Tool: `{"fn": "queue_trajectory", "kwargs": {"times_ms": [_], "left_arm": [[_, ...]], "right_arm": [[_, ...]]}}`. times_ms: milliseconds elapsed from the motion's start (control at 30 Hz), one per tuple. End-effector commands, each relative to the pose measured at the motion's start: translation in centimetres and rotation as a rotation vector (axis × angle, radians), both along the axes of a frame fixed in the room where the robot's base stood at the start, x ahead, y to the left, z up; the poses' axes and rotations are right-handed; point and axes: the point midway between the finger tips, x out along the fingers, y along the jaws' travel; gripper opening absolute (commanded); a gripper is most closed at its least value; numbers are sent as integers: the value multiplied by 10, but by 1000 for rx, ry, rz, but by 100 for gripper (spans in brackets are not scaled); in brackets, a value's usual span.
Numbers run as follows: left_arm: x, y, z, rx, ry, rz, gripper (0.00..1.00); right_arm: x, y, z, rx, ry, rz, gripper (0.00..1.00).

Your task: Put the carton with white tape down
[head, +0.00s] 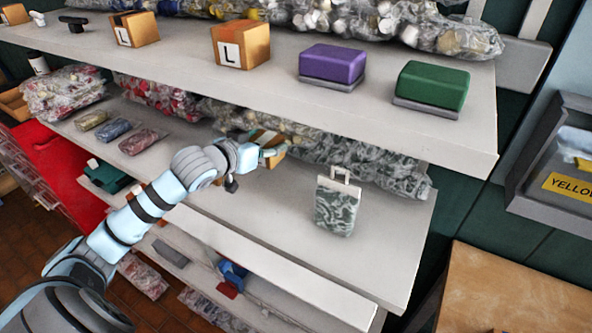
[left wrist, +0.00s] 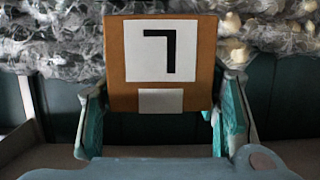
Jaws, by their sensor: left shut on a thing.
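A brown carton (head: 270,150) with white tape is between the fingers of my left gripper (head: 264,146), over the middle shelf (head: 285,198). In the left wrist view the carton (left wrist: 116,60) shows a white label with a black letter that appears upside down, and a small white patch at its edge. The fingers of my left gripper (left wrist: 160,98) stand on either side of it, shut on it. I cannot tell whether the carton's underside touches the shelf. My right gripper is not in view.
A grey-green patterned pouch (head: 337,207) stands to the right on the middle shelf. Bagged goods (head: 350,160) line the back. The upper shelf holds L-marked cartons (head: 240,46), a purple block (head: 332,63) and a green block (head: 432,85). Bare shelf lies between carton and pouch.

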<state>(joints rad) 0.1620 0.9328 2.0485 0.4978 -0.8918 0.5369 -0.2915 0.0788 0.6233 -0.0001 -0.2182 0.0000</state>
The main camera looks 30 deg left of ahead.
Motion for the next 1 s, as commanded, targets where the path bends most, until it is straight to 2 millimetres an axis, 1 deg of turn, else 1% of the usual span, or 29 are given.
{"fn": "queue_trajectory", "kwargs": {"times_ms": [67, 200, 400, 500, 567, 700, 733, 833, 1000], "left_arm": [[1, -2, -11, -3, 3, -3, 14], [3, -5, -47, -5, 4, -9, 14], [4, -7, -80, -4, 2, -13, 14], [3, -6, -98, -2, 2, -12, 14], [3, -6, -101, -2, 0, -13, 14], [3, -5, -100, 0, 0, -12, 14], [2, -5, -101, 0, 2, -12, 61], [2, -5, -100, -1, 2, -10, 76], [2, -4, -100, 0, 1, -9, 76]], "right_arm": [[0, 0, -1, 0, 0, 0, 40], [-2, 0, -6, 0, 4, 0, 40], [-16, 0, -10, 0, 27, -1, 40], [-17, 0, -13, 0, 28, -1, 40], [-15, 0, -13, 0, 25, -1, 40], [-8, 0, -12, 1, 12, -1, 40], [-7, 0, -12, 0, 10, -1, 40], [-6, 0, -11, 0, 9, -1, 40], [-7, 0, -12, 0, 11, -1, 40]]}}
